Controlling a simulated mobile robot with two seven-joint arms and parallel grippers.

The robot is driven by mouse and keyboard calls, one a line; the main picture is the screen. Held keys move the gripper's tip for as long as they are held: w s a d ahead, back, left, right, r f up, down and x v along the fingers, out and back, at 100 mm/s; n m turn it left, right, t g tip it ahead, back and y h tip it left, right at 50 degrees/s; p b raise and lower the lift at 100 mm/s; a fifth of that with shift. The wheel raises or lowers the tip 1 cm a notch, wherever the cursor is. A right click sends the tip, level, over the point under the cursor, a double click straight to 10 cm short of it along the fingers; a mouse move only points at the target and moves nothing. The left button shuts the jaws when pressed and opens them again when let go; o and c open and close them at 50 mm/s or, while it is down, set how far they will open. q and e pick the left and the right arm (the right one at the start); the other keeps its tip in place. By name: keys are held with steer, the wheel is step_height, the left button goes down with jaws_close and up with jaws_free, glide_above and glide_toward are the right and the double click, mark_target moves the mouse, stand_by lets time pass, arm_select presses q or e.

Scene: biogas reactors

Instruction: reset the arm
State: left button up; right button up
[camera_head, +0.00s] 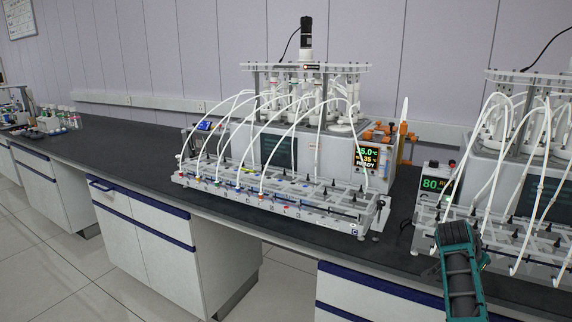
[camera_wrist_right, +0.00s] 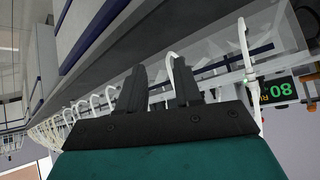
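My right arm, teal and dark grey, comes in from the bottom right of the head view. Its end is in front of the right-hand reactor unit (camera_head: 432,184), and its fingertips cannot be made out there. In the right wrist view my right gripper (camera_wrist_right: 158,78) shows two black fingers standing apart with a gap between them. A white tube (camera_wrist_right: 170,42) of the unit curves down behind the fingers; no object is seen held between them. My left arm and left gripper are not in view.
The left biogas reactor unit (camera_head: 272,200) stands on the dark bench (camera_head: 118,139), with white tubes arching to its front rack. Small bottles (camera_head: 68,118) stand far left. The bench between them is clear.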

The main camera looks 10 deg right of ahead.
steer(key=s+a+f+n+t+y, duration=0.2)
steer(key=s+a+f+n+t, duration=0.15)
steer(key=a+f+n, duration=0.55)
steer(key=s+a+f+n+t+y, duration=0.35)
steer(key=s+a+f, duration=0.2)
steer(key=a, duration=0.45)
steer(key=s+a+f+n+y, duration=0.2)
steer(key=s+a+n+y, duration=0.3)
steer(key=s+a, duration=0.9)
steer(key=a, duration=0.3)
steer(key=shift+a, duration=0.15)
